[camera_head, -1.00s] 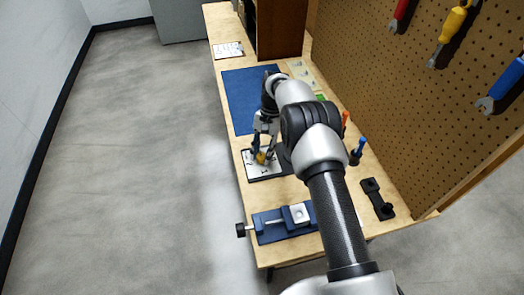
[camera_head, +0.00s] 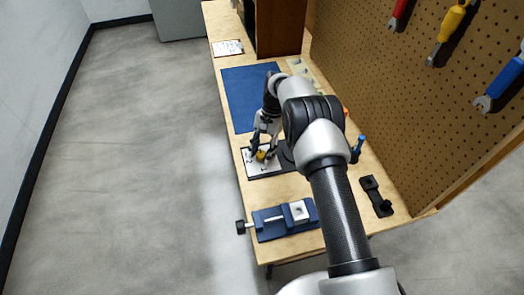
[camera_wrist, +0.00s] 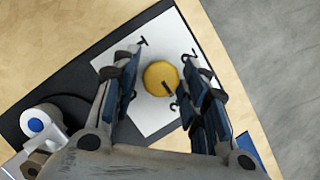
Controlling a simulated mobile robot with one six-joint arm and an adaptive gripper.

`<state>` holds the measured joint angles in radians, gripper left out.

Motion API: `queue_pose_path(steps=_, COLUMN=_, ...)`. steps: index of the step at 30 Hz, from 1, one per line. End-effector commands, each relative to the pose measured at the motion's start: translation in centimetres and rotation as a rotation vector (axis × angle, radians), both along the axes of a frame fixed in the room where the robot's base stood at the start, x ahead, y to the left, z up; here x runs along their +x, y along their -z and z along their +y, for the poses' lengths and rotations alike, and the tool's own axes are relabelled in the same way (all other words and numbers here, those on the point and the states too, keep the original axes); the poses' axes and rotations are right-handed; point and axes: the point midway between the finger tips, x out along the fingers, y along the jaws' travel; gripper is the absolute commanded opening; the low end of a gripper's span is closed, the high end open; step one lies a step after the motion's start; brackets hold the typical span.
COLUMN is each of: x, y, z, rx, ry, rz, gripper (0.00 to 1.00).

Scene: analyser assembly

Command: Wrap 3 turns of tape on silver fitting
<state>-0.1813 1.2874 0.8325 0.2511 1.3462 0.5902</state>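My gripper (camera_wrist: 163,68) is open, pointing down over a white card on the bench. Its fingers stand on either side of a round yellow piece (camera_wrist: 160,78) with a dark mark on top. Gaps show between the piece and the fingers. In the head view, my gripper (camera_head: 262,150) and the yellow piece (camera_head: 261,156) are at the bench's left edge. A small silver square part with a dark hole, possibly the silver fitting (camera_head: 299,210), sits in the blue vise (camera_head: 272,222) nearer the camera. I cannot identify a tape roll for certain.
The white card (camera_wrist: 165,118) lies on a black plate (camera_wrist: 75,92). A round grey-white part with a blue centre (camera_wrist: 35,124) is at left in the wrist view. A blue mat (camera_head: 240,95), a black bracket (camera_head: 376,196) and a blue-handled tool (camera_head: 360,146) are on the bench.

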Motion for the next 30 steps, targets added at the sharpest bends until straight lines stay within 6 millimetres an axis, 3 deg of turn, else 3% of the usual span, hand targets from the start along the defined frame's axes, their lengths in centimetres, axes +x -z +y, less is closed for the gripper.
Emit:
queue_pose_path(steps=3, x=0.1, y=-0.1, z=0.0, rx=0.0, ry=0.001, rz=-0.004, gripper=0.51)
queue_pose_path(steps=14, x=0.4, y=-0.6, z=-0.1, rx=0.001, ry=0.001, rz=-0.008, gripper=0.51)
queue_pose_path(steps=24, x=2.2, y=-5.4, z=-1.0, rx=0.002, ry=0.001, rz=-0.009, gripper=0.51)
queue_pose_path(steps=30, x=2.6, y=-6.9, z=-1.4, rx=0.002, ry=0.001, rz=-0.005, gripper=0.51)
